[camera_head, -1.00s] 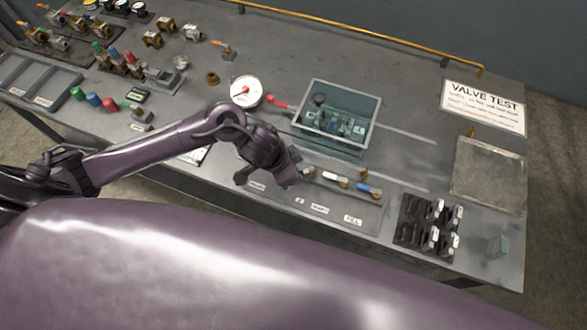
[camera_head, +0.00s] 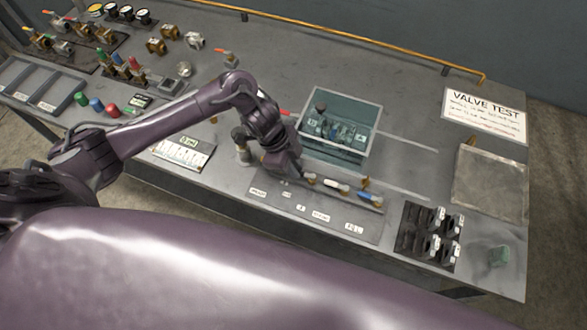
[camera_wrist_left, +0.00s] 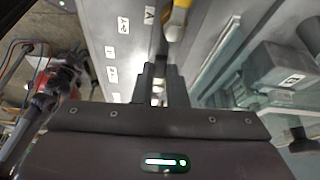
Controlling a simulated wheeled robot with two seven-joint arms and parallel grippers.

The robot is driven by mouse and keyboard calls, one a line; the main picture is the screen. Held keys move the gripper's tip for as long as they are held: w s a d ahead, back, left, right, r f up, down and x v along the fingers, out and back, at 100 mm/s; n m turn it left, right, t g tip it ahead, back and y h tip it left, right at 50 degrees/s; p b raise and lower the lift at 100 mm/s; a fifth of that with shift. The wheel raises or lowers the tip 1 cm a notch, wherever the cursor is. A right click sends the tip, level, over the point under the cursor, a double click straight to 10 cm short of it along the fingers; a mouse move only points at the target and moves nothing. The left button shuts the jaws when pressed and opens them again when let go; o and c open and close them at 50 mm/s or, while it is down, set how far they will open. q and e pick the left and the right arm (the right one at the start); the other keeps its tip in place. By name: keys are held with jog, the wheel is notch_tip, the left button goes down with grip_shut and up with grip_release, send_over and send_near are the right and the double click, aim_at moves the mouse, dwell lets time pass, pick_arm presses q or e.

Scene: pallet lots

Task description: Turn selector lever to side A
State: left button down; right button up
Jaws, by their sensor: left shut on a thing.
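My left gripper (camera_head: 290,174) points down at the left end of the row of small levers on the bench panel. In the left wrist view its two fingers (camera_wrist_left: 158,90) are close together, shut on a small pale piece (camera_wrist_left: 157,92), which I take to be the selector lever. The fingers hide most of it, so its angle cannot be told. Beside it in the row are a white lever (camera_head: 335,185) and a blue-tipped lever (camera_head: 369,197). Small white labels (camera_head: 320,215) lie in front of the row; the lettering is too small to read surely. My right gripper is not in view.
A teal-walled open bin (camera_head: 338,150) with parts stands just behind the levers. A black rack (camera_head: 413,229) with several fittings is at the right, near a grey plate (camera_head: 490,178) and a VALVE TEST sign (camera_head: 484,108). A yellow rail (camera_head: 350,37) runs along the back.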

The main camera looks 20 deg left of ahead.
pick_arm(q)
jog(key=shift+w+m, duration=0.3)
jog(key=shift+m, duration=0.2)
jog(key=c, duration=1.5)
grip_release()
jog(key=shift+o, duration=0.2)
jog(key=shift+a+r, duration=0.1)
jog(key=shift+a+r+b, duration=0.15)
jog(key=shift+r+b, duration=0.2)
jog(key=v, duration=0.6)
jog(key=shift+a+r+b, duration=0.2)
jog(key=shift+r+b, duration=0.15)
